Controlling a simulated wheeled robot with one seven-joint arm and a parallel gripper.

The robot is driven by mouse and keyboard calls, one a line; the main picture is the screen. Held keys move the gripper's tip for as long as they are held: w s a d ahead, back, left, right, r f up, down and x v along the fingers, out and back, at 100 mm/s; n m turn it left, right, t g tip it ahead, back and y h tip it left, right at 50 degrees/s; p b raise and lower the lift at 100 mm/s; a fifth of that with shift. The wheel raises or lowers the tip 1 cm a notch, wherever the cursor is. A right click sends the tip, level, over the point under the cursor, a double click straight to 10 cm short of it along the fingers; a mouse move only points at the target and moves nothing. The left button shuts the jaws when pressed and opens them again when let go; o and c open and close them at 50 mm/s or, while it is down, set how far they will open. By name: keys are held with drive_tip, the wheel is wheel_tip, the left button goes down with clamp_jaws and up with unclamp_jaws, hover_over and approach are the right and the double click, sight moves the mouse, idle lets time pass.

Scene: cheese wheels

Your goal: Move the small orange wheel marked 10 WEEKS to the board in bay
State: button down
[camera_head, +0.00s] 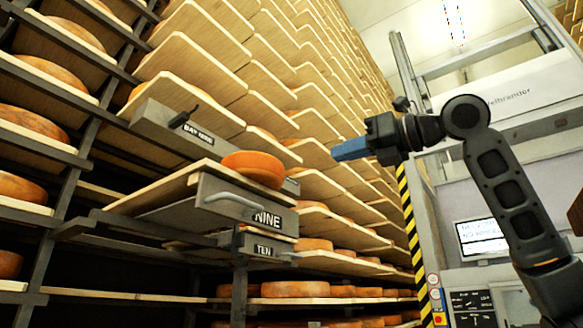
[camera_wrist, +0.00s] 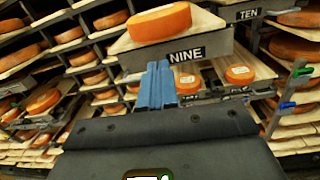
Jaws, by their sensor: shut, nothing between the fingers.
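An orange cheese wheel (camera_head: 253,168) sits on the front end of a pulled-out board (camera_head: 165,188) above a plate reading NINE (camera_head: 267,219). The wheel (camera_wrist: 160,22) and the NINE plate (camera_wrist: 187,55) also show at the top of the wrist view. No 10 WEEKS mark is readable on it. In the wrist view, two smaller orange wheels with pale labels, one left (camera_wrist: 189,84) and one right (camera_wrist: 240,73), lie beyond; their print is too small to read. My gripper (camera_head: 338,154) is shut and empty, right of the NINE wheel and apart from it. Its blue fingers (camera_wrist: 157,68) point toward the NINE plate.
A TEN plate (camera_head: 264,250) hangs just below NINE. A grey box with a bay sign (camera_head: 198,132) is behind the wheel, up left. Racks of boards and wheels fill the left and back. A striped post (camera_head: 413,235) and a screen (camera_head: 482,237) stand right.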

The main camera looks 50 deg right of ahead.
sight(276, 169)
drive_tip(key=shift+n, duration=0.4)
drive_tip(key=w, duration=0.4)
drive_tip(key=w+a+p, duration=0.1)
drive_tip(key=w, duration=0.3)
drive_tip(key=w+p, duration=0.1)
drive_tip(key=w, duration=0.4)
drive_tip(key=shift+w+a+r, duration=0.1)
drive_tip(key=shift+a+r, duration=0.2)
drive_tip(key=shift+a, duration=0.05)
drive_tip(key=shift+w, duration=0.1)
drive_tip(key=shift+w+r+p, duration=0.2)
drive_tip(key=shift+w+p, duration=0.5)
drive_tip(key=shift+p, duration=0.25)
drive_tip(key=shift+w+f, duration=0.15)
drive_tip(key=shift+w, duration=0.15)
drive_tip(key=shift+a, duration=0.1)
